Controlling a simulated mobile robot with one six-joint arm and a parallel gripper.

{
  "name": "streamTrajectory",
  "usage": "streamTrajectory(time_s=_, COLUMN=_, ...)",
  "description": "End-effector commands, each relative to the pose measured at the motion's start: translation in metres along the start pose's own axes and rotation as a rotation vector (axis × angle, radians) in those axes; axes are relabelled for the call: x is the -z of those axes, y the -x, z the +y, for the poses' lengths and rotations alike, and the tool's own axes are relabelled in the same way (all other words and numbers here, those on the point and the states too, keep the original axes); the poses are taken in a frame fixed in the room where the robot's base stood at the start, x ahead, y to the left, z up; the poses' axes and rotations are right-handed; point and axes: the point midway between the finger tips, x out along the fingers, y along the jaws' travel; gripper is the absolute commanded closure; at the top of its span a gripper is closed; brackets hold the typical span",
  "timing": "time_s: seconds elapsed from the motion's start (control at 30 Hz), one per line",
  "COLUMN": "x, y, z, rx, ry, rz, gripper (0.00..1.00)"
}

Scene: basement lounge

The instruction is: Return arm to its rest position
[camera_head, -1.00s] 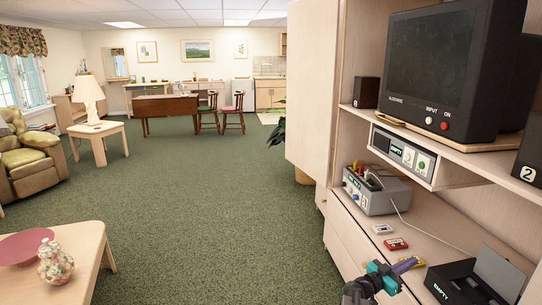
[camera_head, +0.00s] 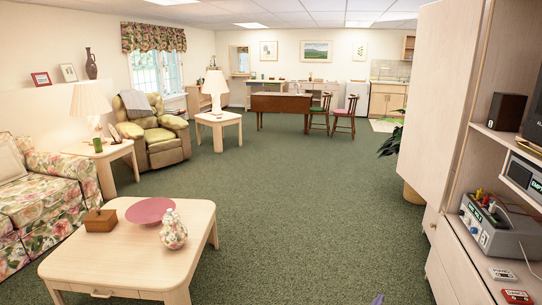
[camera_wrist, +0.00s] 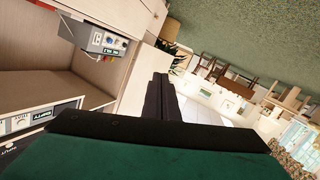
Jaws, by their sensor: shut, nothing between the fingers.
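My gripper (camera_wrist: 160,90) shows in the wrist view as dark fingers pressed together, with a dark and green body below them. The fingers are shut with nothing between them. In the head view only a small purple tip of it shows at the bottom edge; the rest of the arm is out of frame. The gripper is in free air, clear of the wooden media cabinet (camera_head: 430,140) to its right.
A grey device (camera_head: 487,232) and cassettes (camera_head: 517,296) sit on the cabinet shelves. A low table (camera_head: 125,250) with a pink plate (camera_head: 150,210) and patterned vase (camera_head: 173,232) stands left. A floral sofa (camera_head: 45,200) and green armchair (camera_head: 160,142) lie beyond. Green carpet (camera_head: 310,230) is open ahead.

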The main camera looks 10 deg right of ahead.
Motion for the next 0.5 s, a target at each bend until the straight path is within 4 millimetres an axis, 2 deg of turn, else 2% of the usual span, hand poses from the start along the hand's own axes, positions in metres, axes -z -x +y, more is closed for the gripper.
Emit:
streamTrajectory(time_s=0.03, x=-0.005, y=0.011, z=-0.024, rx=0.06, ry=0.012, rz=-0.016, gripper=1.0)
streamTrajectory(time_s=0.2, x=-0.028, y=0.048, z=-0.096, rx=0.259, ry=0.054, rz=-0.08, gripper=1.0)
streamTrajectory(time_s=0.37, x=-0.058, y=0.093, z=-0.155, rx=0.441, ry=0.099, rz=-0.163, gripper=1.0)
streamTrajectory(time_s=0.5, x=-0.088, y=0.14, z=-0.198, rx=0.594, ry=0.146, rz=-0.256, gripper=1.0)
